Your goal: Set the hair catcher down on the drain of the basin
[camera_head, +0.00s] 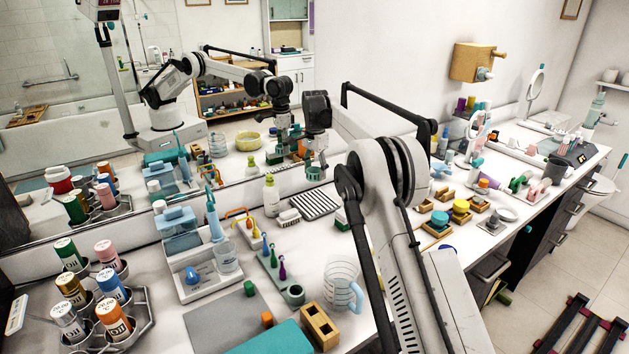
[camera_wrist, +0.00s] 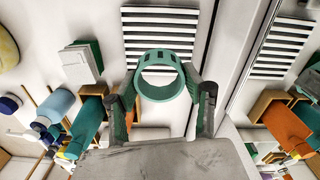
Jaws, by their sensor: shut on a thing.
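The hair catcher (camera_wrist: 138,82) is a teal open ring with slots in its side. My gripper (camera_wrist: 162,92) is shut on it, one finger at each side, and holds it above the white counter. In the head view, my gripper (camera_head: 318,150) hangs near the mirror with the teal hair catcher (camera_head: 315,174) under it, above and behind a striped rack. The gap to the surface below is hard to judge. I cannot make out the basin or its drain in either view; my arm covers part of the counter.
The striped black-and-white rack (camera_head: 316,204) lies below my gripper. A green-capped bottle (camera_head: 271,194) stands to its left. A clear jug (camera_head: 341,285), wooden holders (camera_head: 320,326) and a bottle rack (camera_head: 148,318) crowd the front. The mirror (camera_head: 232,165) runs close behind.

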